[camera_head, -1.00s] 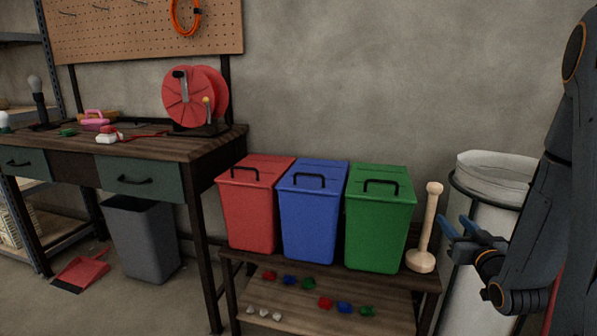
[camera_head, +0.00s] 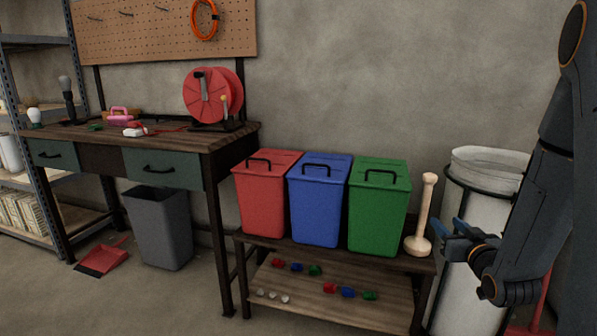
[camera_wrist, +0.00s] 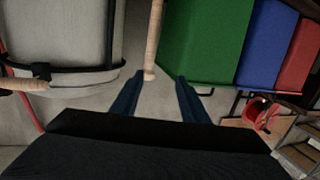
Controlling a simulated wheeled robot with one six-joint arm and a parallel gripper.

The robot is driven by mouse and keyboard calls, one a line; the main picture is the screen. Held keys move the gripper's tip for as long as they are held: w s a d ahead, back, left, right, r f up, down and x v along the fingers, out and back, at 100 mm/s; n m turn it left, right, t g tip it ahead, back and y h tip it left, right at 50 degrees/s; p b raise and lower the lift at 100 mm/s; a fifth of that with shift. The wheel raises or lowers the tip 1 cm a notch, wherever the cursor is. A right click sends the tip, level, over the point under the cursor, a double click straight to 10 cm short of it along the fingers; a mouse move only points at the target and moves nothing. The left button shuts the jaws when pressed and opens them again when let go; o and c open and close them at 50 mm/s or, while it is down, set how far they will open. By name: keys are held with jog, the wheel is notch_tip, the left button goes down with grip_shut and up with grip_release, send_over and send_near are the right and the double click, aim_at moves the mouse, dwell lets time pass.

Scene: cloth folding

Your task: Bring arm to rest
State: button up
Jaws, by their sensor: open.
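My gripper (camera_head: 457,240) is at the right of the head view, on my dark arm (camera_head: 535,215). It is open and empty, in front of the white bin (camera_head: 480,205) and just right of the wooden plunger-like stick (camera_head: 424,212). In the wrist view the two blue fingers of my gripper (camera_wrist: 157,95) stand apart with nothing between them. The wooden stick (camera_wrist: 154,40) shows beyond the fingertips, with the green bin (camera_wrist: 205,45) to its right. I cannot tell the exact gap to the stick.
Red (camera_head: 265,200), blue (camera_head: 317,208) and green bins stand on a low wooden bench (camera_head: 330,261). Small coloured pieces lie on its lower shelf (camera_head: 370,317). A workbench (camera_head: 100,145) with a red reel (camera_head: 208,98) stands left, with a grey bin (camera_head: 160,228) below. Floor in front is clear.

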jog(key=s+a+n+g, duration=0.1)
jog(key=s+a+g, duration=0.25)
jog(key=a, duration=0.55)
jog(key=s+a+n+g, duration=0.1)
jog(key=s+a+g, duration=0.3)
jog(key=a, duration=0.6)
jog(key=s+a+r+n+g, duration=0.1)
jog(key=s+a+g, duration=0.25)
jog(key=s, duration=0.45)
jog(key=s+a+r+g+y, duration=0.1)
jog(key=s+a+g, duration=0.1)
jog(key=s+a, duration=0.45)
jog(key=s+a+r+n+g, duration=0.1)
jog(key=s+a+r+g, duration=0.15)
jog(key=s, duration=0.65)
jog(key=s+d+r+m+g+p, duration=0.1)
jog(key=s+d+r+m+p, duration=0.2)
jog(key=d+r+p, duration=0.7)
notch_tip(320, 180, up, 2)
jog(key=p, duration=1.1)
jog(key=shift+s+d+m, duration=0.35)
jog(key=shift+d+m, duration=0.05)
